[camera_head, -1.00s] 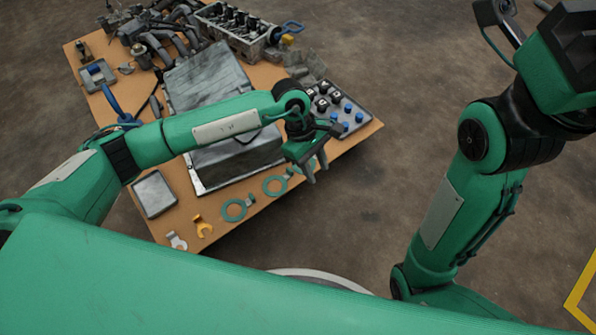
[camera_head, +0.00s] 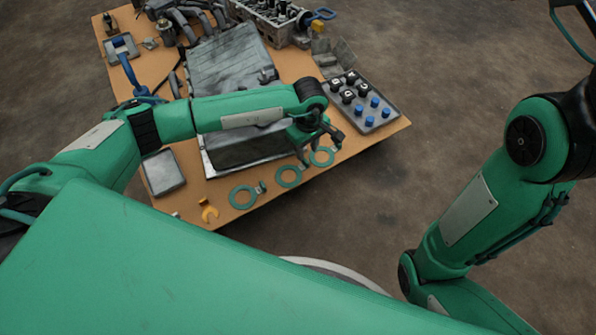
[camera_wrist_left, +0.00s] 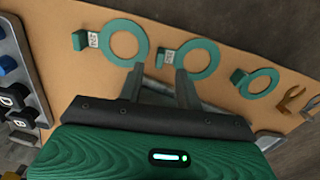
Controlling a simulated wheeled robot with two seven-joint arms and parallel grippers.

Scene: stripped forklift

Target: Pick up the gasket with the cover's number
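Three green ring gaskets with small tabs lie in a row along the table's near edge: the left one (camera_head: 232,198), the middle one (camera_head: 279,178) and the right one (camera_head: 322,165). In the left wrist view they show as a ring at left (camera_wrist_left: 105,40), a middle ring (camera_wrist_left: 216,60) and a ring at right (camera_wrist_left: 258,94). White number labels sit by the first two there, too small to read surely. My left gripper (camera_wrist_left: 160,74) is open and empty above the table, its fingertips near the left and middle rings there. No cover number is readable. My right gripper is out of view.
A grey metal pan (camera_head: 207,166) and a ribbed grey panel (camera_head: 235,62) lie behind the gaskets. A tray of blue and black knobs (camera_head: 386,122) sits at right. Engine parts crowd the back.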

